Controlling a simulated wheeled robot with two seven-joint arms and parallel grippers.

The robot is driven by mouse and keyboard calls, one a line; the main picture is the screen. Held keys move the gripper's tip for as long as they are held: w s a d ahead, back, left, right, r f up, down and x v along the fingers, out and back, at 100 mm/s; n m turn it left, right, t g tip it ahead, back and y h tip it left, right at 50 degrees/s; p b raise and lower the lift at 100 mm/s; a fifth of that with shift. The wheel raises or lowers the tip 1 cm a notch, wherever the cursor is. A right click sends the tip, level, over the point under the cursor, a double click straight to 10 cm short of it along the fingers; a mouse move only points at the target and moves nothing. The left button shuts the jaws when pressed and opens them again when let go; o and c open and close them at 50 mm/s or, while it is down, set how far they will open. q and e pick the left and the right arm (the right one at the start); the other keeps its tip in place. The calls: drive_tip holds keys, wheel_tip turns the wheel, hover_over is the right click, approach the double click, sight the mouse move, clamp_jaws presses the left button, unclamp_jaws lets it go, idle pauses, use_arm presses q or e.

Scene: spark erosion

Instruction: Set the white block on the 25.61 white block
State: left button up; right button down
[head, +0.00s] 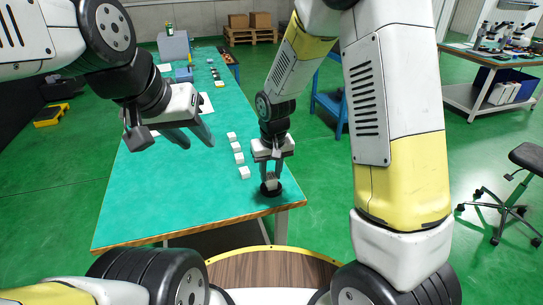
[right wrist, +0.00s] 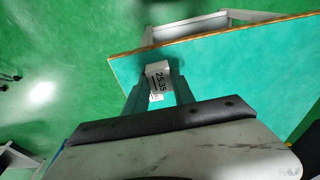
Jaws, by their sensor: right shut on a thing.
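My right gripper (head: 271,180) is shut on a white block (right wrist: 157,72) at the near right corner of the table. In the right wrist view the block sits between the two fingers and its face reads 25.35. Several white blocks stand in a row left of this gripper: the nearest block (head: 245,172), then others behind it (head: 239,158), (head: 236,147), (head: 232,136). Their labels are too small to read, so I cannot tell which is 25.61. My left gripper (head: 190,136) is open and empty above the table.
The table's near left part is clear. A grey box (head: 173,47) and small items are at its far end. A stool (head: 527,160) stands far right.

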drive_tip(key=w, duration=0.8)
drive_tip(key=shift+d+f, duration=0.1)
drive_tip(key=shift+f, duration=0.25)
drive_tip(key=shift+w+f, duration=0.1)
drive_tip(key=shift+f, duration=1.65)
drive_tip(key=shift+f, duration=0.1)
drive_tip(key=c, duration=1.1)
unclamp_jaws()
drive_tip(key=shift+f, duration=0.1)
drive_tip(key=shift+o, duration=0.2)
